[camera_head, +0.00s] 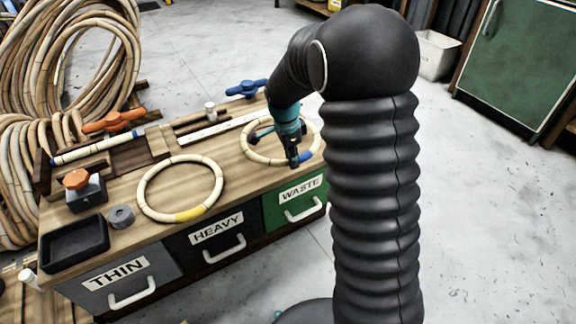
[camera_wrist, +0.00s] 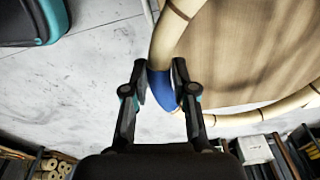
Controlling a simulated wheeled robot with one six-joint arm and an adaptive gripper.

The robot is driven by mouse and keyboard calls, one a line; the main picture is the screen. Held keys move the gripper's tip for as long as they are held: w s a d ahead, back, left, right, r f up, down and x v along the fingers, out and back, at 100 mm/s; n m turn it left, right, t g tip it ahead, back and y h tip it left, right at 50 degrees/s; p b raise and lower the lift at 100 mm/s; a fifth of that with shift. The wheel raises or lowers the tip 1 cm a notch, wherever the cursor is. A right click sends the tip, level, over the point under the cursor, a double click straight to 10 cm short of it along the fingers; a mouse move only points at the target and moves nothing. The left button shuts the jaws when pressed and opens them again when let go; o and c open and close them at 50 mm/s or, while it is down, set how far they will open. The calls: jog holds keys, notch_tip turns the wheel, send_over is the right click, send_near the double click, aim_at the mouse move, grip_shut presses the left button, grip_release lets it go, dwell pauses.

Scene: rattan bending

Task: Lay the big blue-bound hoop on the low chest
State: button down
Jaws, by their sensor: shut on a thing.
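The big pale hoop with a blue binding (camera_head: 247,148) is at the right end of the wooden-topped drawer unit (camera_head: 228,198). It looks flat, lying on or just over the top; I cannot tell which. My gripper (camera_head: 294,160) is at the hoop's front right edge. In the wrist view my gripper (camera_wrist: 160,85) has a finger on each side of the blue binding (camera_wrist: 161,88) and is shut on it. My arm hides part of the hoop's far side. I cannot tell whether the drawer unit is the low chest.
A yellow-bound hoop (camera_head: 146,199) lies left of the blue one. Rattan coils (camera_head: 70,60) stand behind left.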

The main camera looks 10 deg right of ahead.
aim_at(290, 173)
jog(key=shift+w+a+f, duration=0.2)
jog(key=shift+w+f, duration=0.4)
jog(key=shift+w, duration=0.2)
jog(key=shift+f, duration=1.9)
jog(key=c, duration=0.9)
grip_release()
jog(key=shift+c, duration=0.2)
